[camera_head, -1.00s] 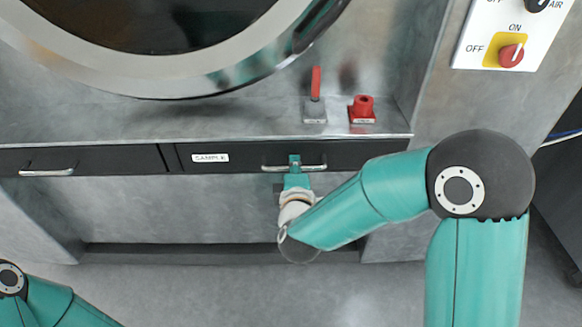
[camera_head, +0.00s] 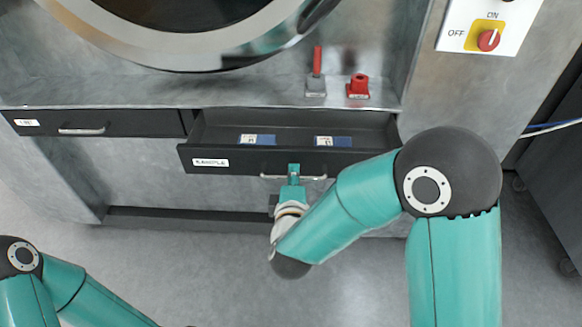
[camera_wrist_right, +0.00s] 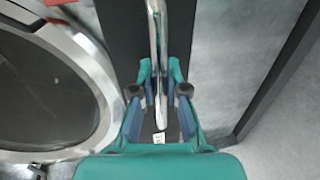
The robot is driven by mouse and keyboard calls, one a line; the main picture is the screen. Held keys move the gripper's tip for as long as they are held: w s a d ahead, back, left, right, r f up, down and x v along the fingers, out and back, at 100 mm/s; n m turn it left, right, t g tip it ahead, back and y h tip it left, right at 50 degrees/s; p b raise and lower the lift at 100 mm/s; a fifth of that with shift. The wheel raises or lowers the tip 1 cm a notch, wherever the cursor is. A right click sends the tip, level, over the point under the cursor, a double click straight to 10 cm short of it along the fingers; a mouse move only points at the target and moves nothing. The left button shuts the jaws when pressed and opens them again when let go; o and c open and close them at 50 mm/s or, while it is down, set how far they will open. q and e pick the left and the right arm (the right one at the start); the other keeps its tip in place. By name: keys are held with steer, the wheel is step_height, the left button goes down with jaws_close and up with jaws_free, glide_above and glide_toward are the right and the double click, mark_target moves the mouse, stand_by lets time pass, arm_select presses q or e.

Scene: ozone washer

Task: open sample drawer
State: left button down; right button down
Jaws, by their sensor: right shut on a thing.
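The black sample drawer (camera_head: 231,161), with a white SAMPLE label, is pulled partly out of the washer front in the head view. Two small blue items with white labels (camera_head: 258,140) (camera_head: 333,141) lie inside it. My right gripper (camera_head: 293,172) is shut on the drawer's metal bar handle (camera_head: 312,177), near its middle. In the right wrist view the handle (camera_wrist_right: 157,60) runs between the fingers of the right gripper (camera_wrist_right: 160,95). Only my left arm shows, at the lower left of the head view; its gripper is out of view.
A second black drawer (camera_head: 130,123) at the left is closed. Above are a red-handled lever (camera_head: 317,72), a red knob (camera_head: 358,86) and the round door (camera_head: 165,63). A switch panel (camera_head: 487,28) is at upper right. The floor in front is clear.

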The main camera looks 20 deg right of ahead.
arm_select(q)
steer(key=shift+d, duration=0.2)
arm_select(e)
steer(key=shift+s+d+f, duration=0.15)
steer(key=shift+d, duration=0.05)
steer(key=c, duration=1.3)
jaws_free()
arm_select(q)
steer(key=shift+d, duration=0.1)
arm_select(e)
steer(key=shift+o, duration=0.6)
steer(key=shift+a, duration=0.15)
steer(key=v, duration=0.7)
steer(key=shift+s, duration=0.2)
